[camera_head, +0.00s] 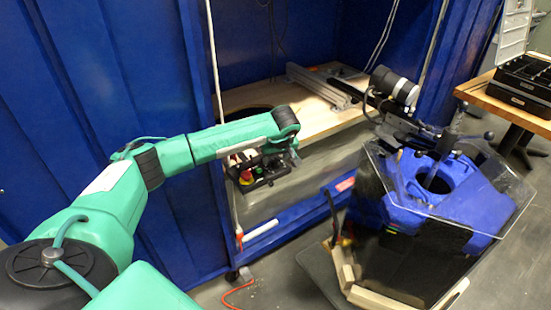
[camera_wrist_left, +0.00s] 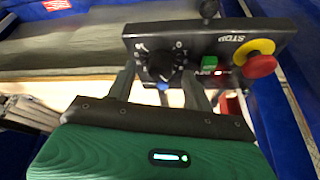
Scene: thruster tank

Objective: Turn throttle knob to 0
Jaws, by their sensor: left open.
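A black control box (camera_head: 264,170) hangs at the front of the tank bench. In the left wrist view the box (camera_wrist_left: 222,40) carries a dark round throttle knob (camera_wrist_left: 162,63) with a dial marked around it. My left gripper (camera_wrist_left: 160,75) is open, one finger on each side of the knob. I cannot tell whether the fingers touch it. In the head view the gripper (camera_head: 290,155) is at the box, partly hidden by my wrist. The knob's pointer setting cannot be read clearly. My right gripper is in neither view.
A red stop button (camera_wrist_left: 260,66) on a yellow base and a green button (camera_wrist_left: 209,62) sit right of the knob. Behind is a wooden bench top (camera_head: 310,112) inside blue walls. A blue rig (camera_head: 450,190) with a clear plate stands at right.

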